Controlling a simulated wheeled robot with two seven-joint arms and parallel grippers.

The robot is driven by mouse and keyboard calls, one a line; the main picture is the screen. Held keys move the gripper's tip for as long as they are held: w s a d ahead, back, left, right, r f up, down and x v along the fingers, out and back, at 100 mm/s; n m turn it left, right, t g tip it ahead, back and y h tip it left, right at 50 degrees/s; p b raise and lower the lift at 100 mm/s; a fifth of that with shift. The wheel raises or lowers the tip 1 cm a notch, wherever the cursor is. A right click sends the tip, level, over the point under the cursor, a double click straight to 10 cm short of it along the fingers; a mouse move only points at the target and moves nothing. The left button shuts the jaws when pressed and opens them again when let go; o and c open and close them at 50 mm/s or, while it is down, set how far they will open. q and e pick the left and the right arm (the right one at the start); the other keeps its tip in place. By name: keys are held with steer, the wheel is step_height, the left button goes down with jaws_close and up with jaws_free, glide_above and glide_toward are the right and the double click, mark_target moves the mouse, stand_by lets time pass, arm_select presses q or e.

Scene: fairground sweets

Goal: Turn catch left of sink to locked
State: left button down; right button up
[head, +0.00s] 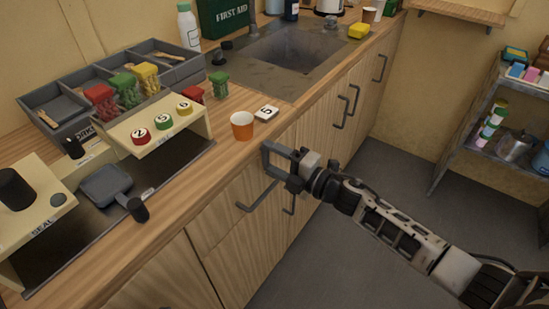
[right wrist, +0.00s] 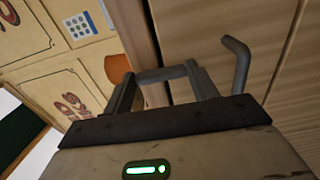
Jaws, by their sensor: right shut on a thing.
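My right gripper (head: 270,154) is at the front edge of the wooden counter, left of the sink (head: 290,50) and just below the orange cup. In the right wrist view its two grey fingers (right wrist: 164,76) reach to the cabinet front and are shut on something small. My left gripper is not in view.
A grey pan (head: 106,185) and a grey divided tray (head: 55,103) are at left. A metal shelf (head: 466,140) stands at right. The floor between is clear.

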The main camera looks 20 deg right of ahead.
steer(key=o, duration=1)
arm_select(q)
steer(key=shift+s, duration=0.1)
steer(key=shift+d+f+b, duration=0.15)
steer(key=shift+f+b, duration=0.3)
steer(key=shift+b, duration=0.6)
arm_select(e)
steer(key=v, duration=1.6)
steer(key=shift+f, duration=0.1)
